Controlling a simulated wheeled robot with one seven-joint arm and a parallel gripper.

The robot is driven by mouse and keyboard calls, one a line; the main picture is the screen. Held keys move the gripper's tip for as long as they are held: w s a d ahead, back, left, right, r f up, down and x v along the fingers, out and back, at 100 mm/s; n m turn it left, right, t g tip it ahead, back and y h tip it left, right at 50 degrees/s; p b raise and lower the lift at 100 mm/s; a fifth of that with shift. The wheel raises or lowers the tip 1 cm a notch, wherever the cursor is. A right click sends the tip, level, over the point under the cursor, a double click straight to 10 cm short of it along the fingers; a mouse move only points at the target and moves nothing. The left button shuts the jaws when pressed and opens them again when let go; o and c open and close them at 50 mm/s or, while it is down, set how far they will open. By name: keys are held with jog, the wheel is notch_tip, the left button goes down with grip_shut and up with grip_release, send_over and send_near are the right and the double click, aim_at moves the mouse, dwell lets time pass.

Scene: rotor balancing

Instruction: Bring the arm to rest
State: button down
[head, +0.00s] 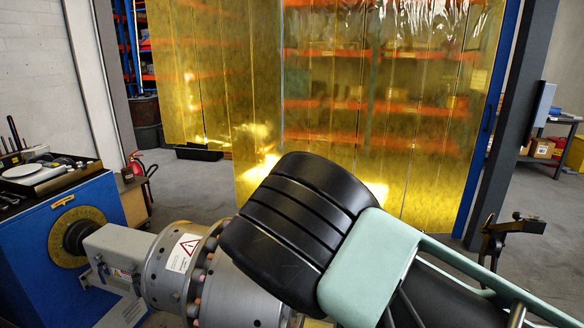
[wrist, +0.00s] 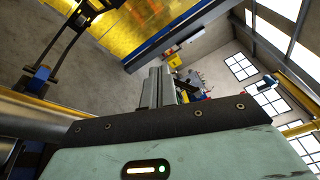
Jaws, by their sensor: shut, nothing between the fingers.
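My gripper (wrist: 160,88) shows in the wrist view as grey fingers close together beyond the dark edge of my pale green wrist housing. It is shut, with nothing seen between the fingers. In the head view my arm, a black ribbed section and a pale green link, fills the lower middle and right; I cannot make out the gripper there. My arm crosses in front of a grey shaft assembly (head: 207,262) with a flange and bolts, hiding its right part. A grey block with a warning sticker (head: 184,252) joins it to the blue balancing machine (head: 97,205).
The blue machine stands at left with a black tray (head: 42,171) of tools on top. A yellow strip curtain (head: 330,90) hangs at the back. A dark stand (head: 498,240) is at right.

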jog(key=s+d+m+g+y, duration=0.1)
jog(key=s+m+g, duration=1.1)
jog(key=s+m, duration=0.6)
jog(key=s+a+r+m+g+y, duration=0.1)
jog(key=s+a+r+m+y, duration=0.4)
jog(key=s+m, duration=0.3)
jog(key=s+a+r+m+g+y, duration=0.1)
jog(key=s+a+r+m+y, duration=0.3)
jog(key=s+a+m, duration=0.4)
jog(key=shift+r+m+g+y, duration=0.3)
jog(key=shift+r+m+y, duration=0.1)
jog(key=shift+w+a, duration=0.1)
